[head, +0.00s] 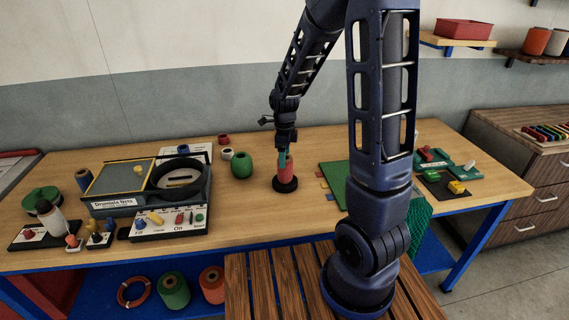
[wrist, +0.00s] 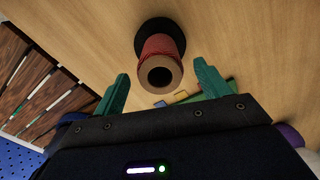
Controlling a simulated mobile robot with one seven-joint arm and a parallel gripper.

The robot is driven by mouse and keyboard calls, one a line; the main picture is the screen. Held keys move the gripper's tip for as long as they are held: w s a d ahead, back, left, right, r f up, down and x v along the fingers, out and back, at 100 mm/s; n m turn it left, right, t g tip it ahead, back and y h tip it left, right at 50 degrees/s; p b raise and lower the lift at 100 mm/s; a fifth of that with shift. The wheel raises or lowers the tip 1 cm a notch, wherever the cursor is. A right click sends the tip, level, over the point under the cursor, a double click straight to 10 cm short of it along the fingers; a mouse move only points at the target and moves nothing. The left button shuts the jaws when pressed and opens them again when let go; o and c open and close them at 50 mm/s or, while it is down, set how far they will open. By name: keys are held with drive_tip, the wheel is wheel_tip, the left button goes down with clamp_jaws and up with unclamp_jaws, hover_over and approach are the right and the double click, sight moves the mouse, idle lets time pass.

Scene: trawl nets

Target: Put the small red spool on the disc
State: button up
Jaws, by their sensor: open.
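A red spool (head: 284,170) stands upright on a round black disc (head: 286,186) on the table. In the wrist view the spool (wrist: 160,52) shows its pale hollow end towards me, with the black disc (wrist: 142,40) behind it. My gripper (head: 286,154) points down at the top of this spool. In the wrist view its green fingers (wrist: 161,72) are open, one on each side of the spool's near end, with visible gaps. A smaller, darker red spool (head: 223,140) stands farther back on the table.
A green spool (head: 242,165) and a small white one (head: 228,154) stand left of the disc. A drum-net display box (head: 115,203) and panels fill the table's left. A green mat (head: 333,179) lies to the right. A slatted wooden surface (head: 265,285) is in front.

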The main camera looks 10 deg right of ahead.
drive_tip(key=s+d+r+n+t, duration=0.1)
drive_tip(key=s+d+r+n, duration=0.35)
drive_tip(key=r, duration=0.35)
drive_tip(key=s+d+r+n+t, duration=0.1)
drive_tip(key=s+d+r+n, duration=0.25)
drive_tip(key=r+n, duration=0.4)
drive_tip(key=s+d+r+n+t, duration=0.2)
drive_tip(key=s+d+r+n, duration=0.2)
drive_tip(key=s+n, duration=0.6)
drive_tip(key=shift+s+r+t, duration=0.3)
drive_tip(key=shift+s+r, duration=0.65)
drive_tip(key=shift+s, duration=0.05)
